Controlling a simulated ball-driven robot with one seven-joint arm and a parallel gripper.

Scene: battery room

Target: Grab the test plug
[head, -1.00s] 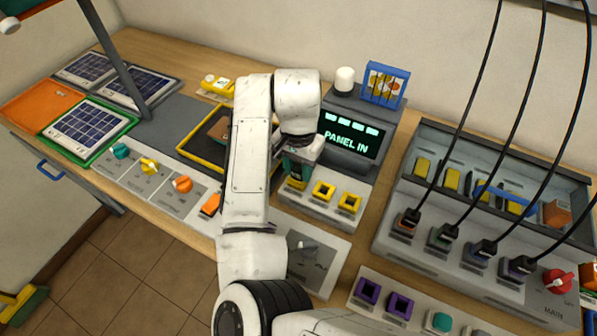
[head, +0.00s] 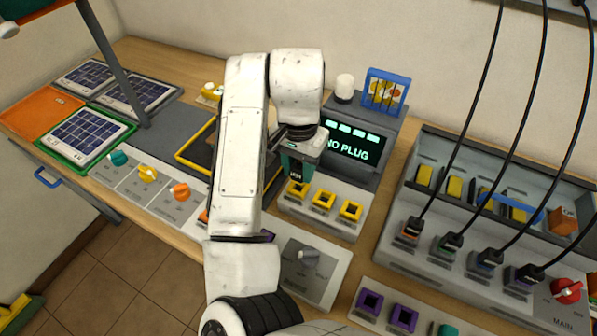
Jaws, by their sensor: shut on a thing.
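My gripper (head: 300,160) hangs over the left end of a row of three yellow-rimmed sockets on the grey tester (head: 318,218). It is shut on the test plug (head: 295,174), a small dark piece with a tiny light label, mostly hidden by the jaws. The plug is just above the left yellow socket (head: 297,188), whose rim shows below it; the plug looks clear of it.
A grey panel with several black-cabled plugs (head: 451,242) and a red main knob (head: 566,290) is at right. Purple sockets (head: 403,318) are in front. A yellow-edged tray (head: 195,145) is partly behind my arm. Solar panels (head: 87,135) lie at left.

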